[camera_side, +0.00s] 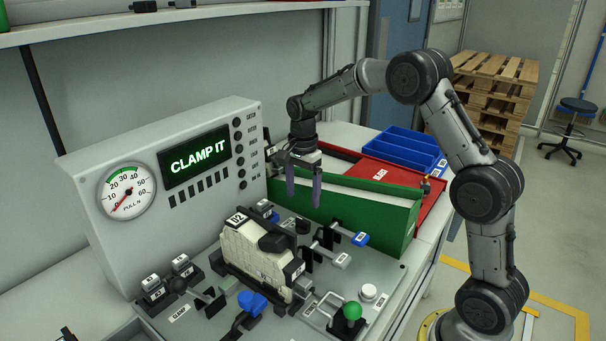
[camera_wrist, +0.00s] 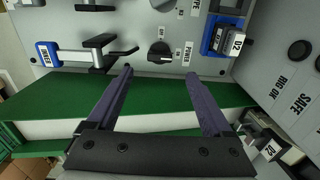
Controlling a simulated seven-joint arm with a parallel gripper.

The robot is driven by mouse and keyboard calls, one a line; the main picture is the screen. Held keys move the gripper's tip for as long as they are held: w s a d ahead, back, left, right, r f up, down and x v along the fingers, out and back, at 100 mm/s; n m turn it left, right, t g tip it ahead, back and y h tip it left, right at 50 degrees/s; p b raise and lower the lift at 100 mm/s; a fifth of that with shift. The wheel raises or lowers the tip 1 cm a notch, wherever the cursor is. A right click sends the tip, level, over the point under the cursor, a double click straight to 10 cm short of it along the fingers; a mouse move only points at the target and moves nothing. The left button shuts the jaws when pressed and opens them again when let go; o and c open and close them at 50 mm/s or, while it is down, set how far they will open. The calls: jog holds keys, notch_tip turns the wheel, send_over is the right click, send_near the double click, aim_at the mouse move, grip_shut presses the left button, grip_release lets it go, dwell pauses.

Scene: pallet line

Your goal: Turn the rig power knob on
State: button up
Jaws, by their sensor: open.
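The power knob (camera_wrist: 160,52) is a round black knob with a raised grip bar on the grey rig plate, beside a small PWR label (camera_wrist: 188,53). It shows in the wrist view just beyond and between my fingertips; its grip bar lies roughly across the picture. Whether that is on or off is too small to tell. My gripper (camera_wrist: 158,73) is open and empty, with purple fingers either side of the knob's line. In the side view my gripper (camera_side: 303,200) points down in front of the green-walled box, above the plate.
The green-walled box (camera_side: 395,218) stands right behind my fingers. A cream block (camera_side: 243,250) sits clamped on the plate, with blue-tipped levers around it. The grey console (camera_side: 100,240) has a gauge and a screen reading CLAMP IT (camera_side: 195,159).

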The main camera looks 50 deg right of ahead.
notch_tip(320, 180, up, 6)
dwell(0.5)
jog(key=s+a+r+n+t, duration=0.4)
jog(key=s+a+r, duration=0.4)
jog(key=s+r, duration=0.45)
jog(key=s+a+f+n, duration=0.1)
jog(key=s+f+n, duration=0.2)
jog(key=s+n, duration=0.4)
jog(key=s+a+f+n+t, duration=0.1)
jog(key=s+a+f+n, duration=0.1)
jog(key=s+f+n, duration=0.2)
jog(key=s+n, duration=0.3)
jog(key=s, duration=0.2)
jog(key=shift+s+f+t, duration=0.25)
jog(key=shift+s+t, duration=0.05)
